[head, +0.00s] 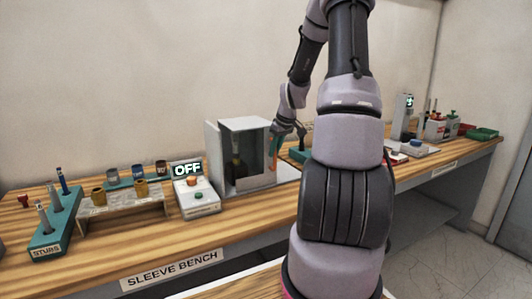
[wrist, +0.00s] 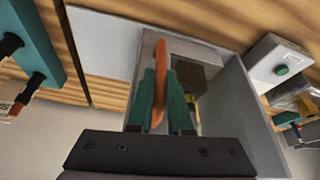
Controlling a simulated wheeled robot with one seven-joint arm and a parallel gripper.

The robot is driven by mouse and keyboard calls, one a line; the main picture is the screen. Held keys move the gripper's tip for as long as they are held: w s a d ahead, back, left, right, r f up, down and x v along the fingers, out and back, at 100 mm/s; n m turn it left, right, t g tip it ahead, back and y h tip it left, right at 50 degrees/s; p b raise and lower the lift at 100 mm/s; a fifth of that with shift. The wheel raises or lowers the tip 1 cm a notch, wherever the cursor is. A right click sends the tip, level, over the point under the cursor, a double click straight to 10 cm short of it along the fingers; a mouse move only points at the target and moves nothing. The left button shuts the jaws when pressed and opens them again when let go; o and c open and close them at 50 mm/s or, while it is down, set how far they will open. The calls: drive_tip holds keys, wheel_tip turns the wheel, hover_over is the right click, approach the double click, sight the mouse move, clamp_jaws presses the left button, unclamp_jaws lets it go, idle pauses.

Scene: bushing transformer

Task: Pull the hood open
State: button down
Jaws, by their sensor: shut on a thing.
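The hood (head: 243,124) is a grey box with a see-through front, standing on the wooden bench left of my arm. Something dark stands inside it, seen dimly. Its orange handle (head: 274,152) is an upright bar at the right side of the front; it also shows in the wrist view (wrist: 161,82). My gripper (wrist: 161,98) has teal fingers, one on each side of the handle, shut on it. In the head view my gripper is small and partly hidden beside the hood's right edge. I cannot tell whether the hood is a little ajar.
A control box (head: 194,196) with orange and green buttons stands left of the hood, below an OFF display (head: 187,169). Further left are a rack with bushings (head: 122,204) and a teal stub holder (head: 56,222). My arm hides part of the bench.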

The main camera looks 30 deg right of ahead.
drive_tip(key=d, duration=1.4)
drive_tip(key=shift+w+d, duration=0.2)
drive_tip(key=shift+w, duration=0.05)
drive_tip(key=c, duration=0.8)
unclamp_jaws()
drive_tip(key=shift+c, duration=0.2)
drive_tip(key=shift+r, duration=0.1)
drive_tip(key=a+v, duration=0.1)
drive_tip(key=v, duration=0.9)
drive_tip(key=shift+d+r, duration=0.3)
drive_tip(key=shift+d, duration=0.2)
drive_tip(key=shift+s+a, duration=0.1)
drive_tip(key=shift+s, duration=0.05)
